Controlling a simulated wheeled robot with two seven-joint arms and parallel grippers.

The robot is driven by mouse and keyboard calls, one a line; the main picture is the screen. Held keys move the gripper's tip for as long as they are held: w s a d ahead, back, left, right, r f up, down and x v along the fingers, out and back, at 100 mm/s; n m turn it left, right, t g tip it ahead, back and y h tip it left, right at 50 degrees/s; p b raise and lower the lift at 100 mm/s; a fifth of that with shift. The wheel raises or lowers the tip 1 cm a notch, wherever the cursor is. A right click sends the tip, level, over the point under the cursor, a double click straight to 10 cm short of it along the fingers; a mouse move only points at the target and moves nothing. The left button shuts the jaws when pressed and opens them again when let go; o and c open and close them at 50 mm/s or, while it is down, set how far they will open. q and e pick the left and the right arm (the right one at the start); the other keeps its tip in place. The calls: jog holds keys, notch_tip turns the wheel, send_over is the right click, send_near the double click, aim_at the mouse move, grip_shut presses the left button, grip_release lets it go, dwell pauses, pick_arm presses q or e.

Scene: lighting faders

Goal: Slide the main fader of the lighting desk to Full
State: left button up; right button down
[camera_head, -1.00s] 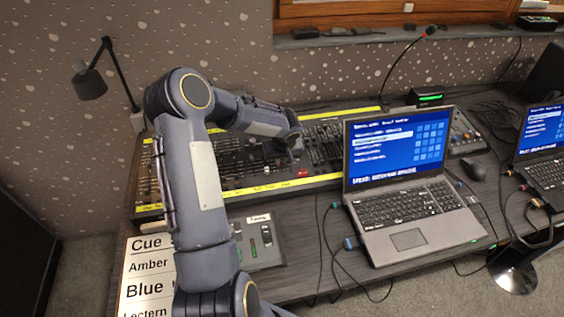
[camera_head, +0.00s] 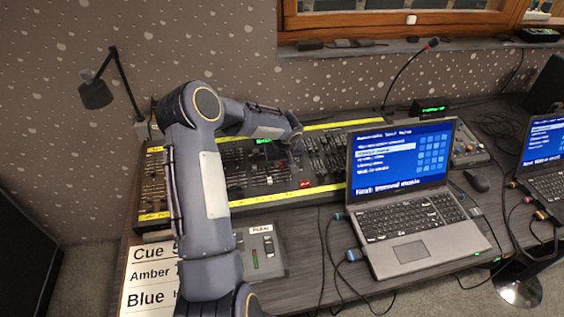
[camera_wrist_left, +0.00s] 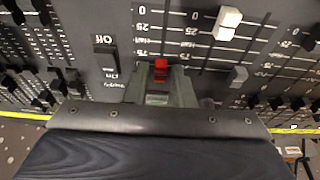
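The lighting desk (camera_head: 318,193) is a long black console with yellow strips, at the back left of the table. My left gripper (camera_wrist_left: 160,76) is low over the desk's faders, and its narrow fingers stand close on both sides of a red fader cap (camera_wrist_left: 160,66). The cap lies just past the 75 mark of the scale beside it, which runs from 0 at the top. The end of that scale is hidden behind the fingers. In the head view my left wrist hides most of the gripper. My right gripper is not in view.
A white fader cap (camera_wrist_left: 228,20) and a grey one (camera_wrist_left: 238,75) are to the right of the fingers, with an Off switch (camera_wrist_left: 104,58) on the left. A laptop (camera_head: 405,215) stands right of the desk, and a small fader box (camera_head: 262,250) in front.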

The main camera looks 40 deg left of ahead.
aim_at(282, 165)
pick_arm(q)
jog(key=shift+r+p, duration=0.45)
jog(key=shift+r, duration=0.85)
jog(key=shift+r, duration=0.4)
jog(key=b+v, duration=0.1)
jog(key=v, duration=0.6)
jog(key=shift+s+d, duration=0.1)
jog(key=shift+s, duration=0.05)
